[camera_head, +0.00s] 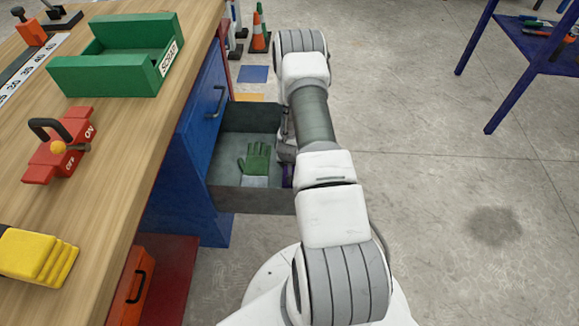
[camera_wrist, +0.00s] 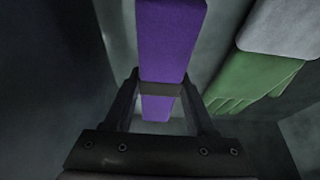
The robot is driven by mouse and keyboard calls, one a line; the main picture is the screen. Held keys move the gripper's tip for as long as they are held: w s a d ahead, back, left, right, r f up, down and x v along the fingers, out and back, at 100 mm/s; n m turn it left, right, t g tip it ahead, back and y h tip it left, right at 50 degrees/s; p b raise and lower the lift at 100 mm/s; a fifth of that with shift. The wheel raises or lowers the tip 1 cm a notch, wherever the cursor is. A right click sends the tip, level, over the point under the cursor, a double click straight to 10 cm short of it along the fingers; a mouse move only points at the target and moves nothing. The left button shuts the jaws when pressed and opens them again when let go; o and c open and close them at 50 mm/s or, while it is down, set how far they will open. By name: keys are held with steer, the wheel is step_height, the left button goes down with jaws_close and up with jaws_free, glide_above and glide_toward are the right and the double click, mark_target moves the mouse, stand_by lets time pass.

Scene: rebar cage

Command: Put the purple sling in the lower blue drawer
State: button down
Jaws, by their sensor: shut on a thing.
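The purple sling (camera_wrist: 168,42) is between the fingers of my gripper (camera_wrist: 160,90) in the wrist view, and the gripper is shut on it. In the head view only a small piece of the sling (camera_head: 287,174) shows beside my arm. The lower blue drawer (camera_head: 250,200) is pulled out of the bench, with grey inner walls. My gripper is at the drawer's right side, mostly hidden behind my arm in the head view. In the wrist view the sling is over the grey drawer interior. Whether it touches the drawer floor I cannot tell.
A green and grey glove (camera_head: 256,162) lies in the drawer, left of the sling; it also shows in the wrist view (camera_wrist: 255,80). A closed upper drawer (camera_head: 208,95) is in the blue cabinet. The wooden bench top (camera_head: 120,150) carries a green scrap bin (camera_head: 115,70).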

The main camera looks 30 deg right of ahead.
steer(key=shift+f, duration=0.15)
steer(key=shift+c, duration=1.1)
jaws_free()
